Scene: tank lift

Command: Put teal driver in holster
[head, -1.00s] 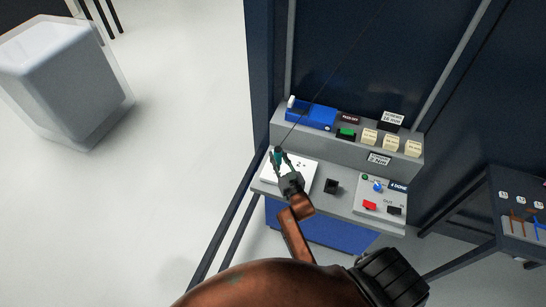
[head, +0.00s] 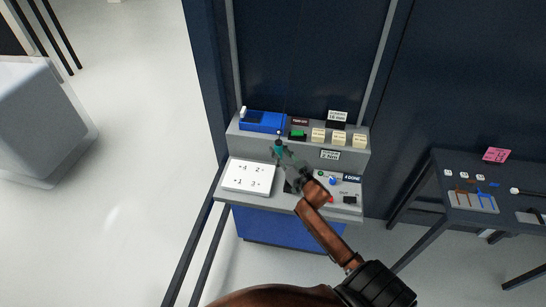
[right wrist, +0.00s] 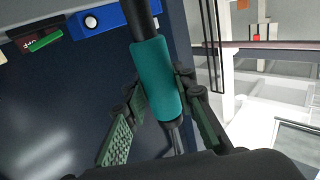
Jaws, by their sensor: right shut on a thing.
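The teal driver (head: 279,151) is held in my right gripper (head: 282,157) above the bench, its dark shaft pointing up in the head view. In the right wrist view its teal handle (right wrist: 154,80) lies between the gripper's green-padded fingers. A small black block (head: 289,187), which looks like the holster, sits on the bench right of the white plate. It is partly hidden behind my right gripper and forearm. The driver is apart from it, farther back and higher in the picture. My left gripper is not in view.
The white numbered plate (head: 247,177) lies left of the block. A control panel with a blue knob (head: 333,181) is on the right. A raised shelf behind holds a blue device (head: 262,122), a green item (head: 298,134) and several cream blocks. A dark tool table (head: 460,215) stands farther right.

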